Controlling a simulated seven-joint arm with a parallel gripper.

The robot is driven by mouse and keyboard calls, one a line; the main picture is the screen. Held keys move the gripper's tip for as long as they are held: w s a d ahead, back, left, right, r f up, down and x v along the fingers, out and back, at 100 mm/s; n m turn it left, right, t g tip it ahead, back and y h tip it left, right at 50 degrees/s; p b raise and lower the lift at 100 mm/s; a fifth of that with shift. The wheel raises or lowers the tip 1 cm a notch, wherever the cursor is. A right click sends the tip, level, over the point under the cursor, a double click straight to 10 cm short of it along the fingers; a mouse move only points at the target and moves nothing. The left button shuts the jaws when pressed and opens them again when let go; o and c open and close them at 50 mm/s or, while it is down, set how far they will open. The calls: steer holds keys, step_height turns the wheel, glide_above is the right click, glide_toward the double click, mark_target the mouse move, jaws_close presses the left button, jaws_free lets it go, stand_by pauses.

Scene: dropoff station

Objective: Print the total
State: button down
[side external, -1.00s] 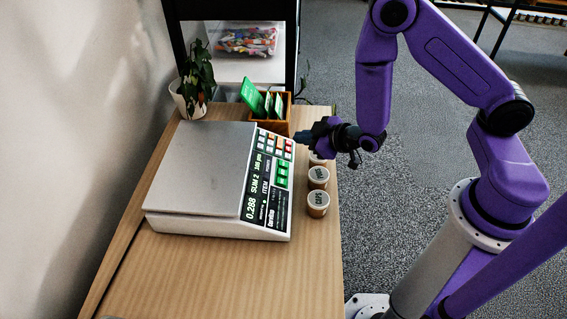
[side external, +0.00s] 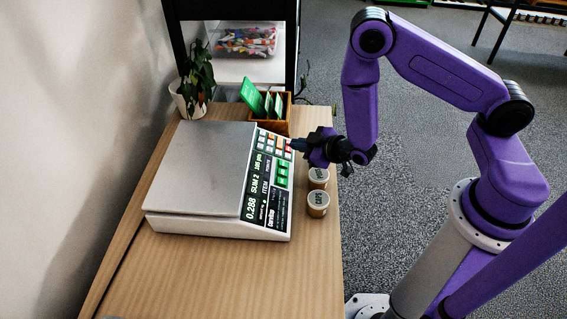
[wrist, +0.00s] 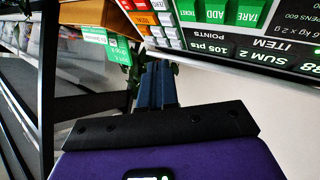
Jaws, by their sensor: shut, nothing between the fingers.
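The white counting scale (side external: 200,170) stands on the wooden table with an empty grey pan. Its panel shows 0.288, SUM 2 and 105 pts. The keypad (side external: 272,144) has white, orange and red keys at the far end, with green keys below. My gripper (side external: 298,145) is shut and empty, its tip close to the red keys at the panel's right edge; touching or apart cannot be told. In the wrist view the shut fingers (wrist: 154,86) point at the keypad edge, near the red and white keys (wrist: 166,32). Green ADD and TARE keys (wrist: 230,12) show there too.
Two lidded jars (side external: 318,204) stand right of the scale, near the table edge. A wooden box with green cards (side external: 272,108) stands beyond the scale, and a potted plant (side external: 196,85) at the back left. The table's near part (side external: 220,275) is clear.

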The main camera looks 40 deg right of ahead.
steer(key=shift+w+a+f, duration=0.25)
steer(key=shift+f, duration=0.55)
steer(key=shift+w+a+f, duration=0.2)
steer(key=shift+a+f, duration=0.05)
steer(key=shift+f, duration=0.5)
steer(key=shift+w+a+f, duration=0.25)
steer(key=shift+f, duration=0.55)
steer(key=shift+f, duration=0.1)
steer(key=shift+w+a+f, duration=0.1)
steer(key=shift+w+f, duration=0.05)
steer(key=shift+f, duration=0.1)
steer(key=shift+w+a+f, duration=0.1)
steer(key=shift+f, duration=0.25)
stand_by(0.9)
steer(key=shift+r, duration=0.1)
stand_by(0.4)
steer(key=shift+s+d+r, duration=0.25)
steer(key=shift+r, duration=0.35)
steer(key=shift+r, duration=0.1)
steer(key=shift+s+d+r, duration=0.25)
steer(key=shift+r, duration=0.5)
steer(key=shift+s+d+r, duration=0.2)
steer(key=shift+r, duration=0.5)
steer(key=shift+s+d+r, duration=0.25)
steer(key=shift+r, duration=0.5)
